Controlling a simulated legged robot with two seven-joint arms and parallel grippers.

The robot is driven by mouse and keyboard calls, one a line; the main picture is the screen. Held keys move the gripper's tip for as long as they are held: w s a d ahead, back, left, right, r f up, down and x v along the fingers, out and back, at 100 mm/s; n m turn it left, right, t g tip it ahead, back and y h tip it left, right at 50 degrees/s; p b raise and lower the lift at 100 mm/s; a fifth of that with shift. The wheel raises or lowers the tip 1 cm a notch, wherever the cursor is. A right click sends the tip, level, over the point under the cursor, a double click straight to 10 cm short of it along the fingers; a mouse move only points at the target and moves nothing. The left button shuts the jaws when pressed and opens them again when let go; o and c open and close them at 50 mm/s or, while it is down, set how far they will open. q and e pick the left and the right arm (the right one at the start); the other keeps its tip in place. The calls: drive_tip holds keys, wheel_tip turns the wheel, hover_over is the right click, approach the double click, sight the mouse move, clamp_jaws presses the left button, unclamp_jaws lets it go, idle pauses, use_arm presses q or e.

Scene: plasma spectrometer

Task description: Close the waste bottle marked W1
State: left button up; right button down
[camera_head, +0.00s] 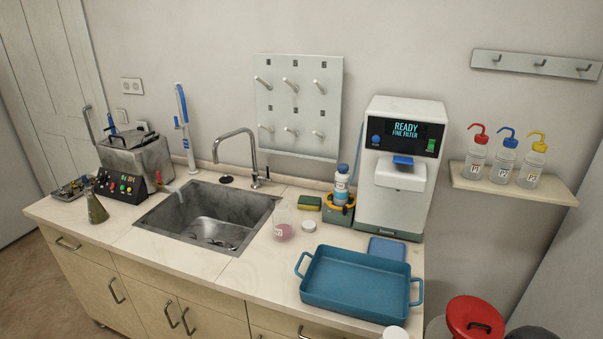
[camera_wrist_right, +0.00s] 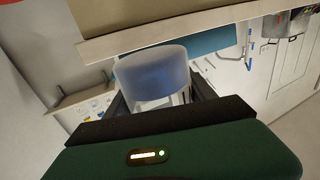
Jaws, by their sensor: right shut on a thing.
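A small clear bottle with pink contents (camera_head: 283,225) stands upright on the counter between the sink and the blue tray. Its label is too small to read, and I see no cap on its mouth. A round white cap (camera_head: 309,226) lies on the counter just right of it. In the right wrist view, my right gripper (camera_wrist_right: 160,97) is shut on a pale bluish-white cylinder (camera_wrist_right: 153,70), in front of the counter edge. A white round top (camera_head: 395,333) shows at the bottom edge of the head view; I cannot tell if it is this held thing. My left gripper is out of view.
A blue tray (camera_head: 357,291) fills the counter's front right. The sink (camera_head: 180,208) lies left of the bottle. A sponge (camera_head: 309,203), a blue-capped bottle (camera_head: 341,183) and the filter machine (camera_head: 402,165) stand behind. A red-lidded bin (camera_head: 474,316) is at lower right.

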drive_tip(key=shift+a, duration=0.15)
drive_tip(key=s+a+f+n+g+y, duration=0.2)
drive_tip(key=s+a+f+n+y, duration=0.1)
drive_tip(key=a, duration=0.4)
drive_tip(key=s+a+f+n+g+y, duration=0.2)
drive_tip(key=a+f+n+y, duration=0.3)
drive_tip(key=a+y, duration=0.3)
drive_tip(key=shift+s+a+y, duration=0.15)
drive_tip(key=shift+s+y, duration=0.15)
drive_tip(key=shift+s, duration=0.3)
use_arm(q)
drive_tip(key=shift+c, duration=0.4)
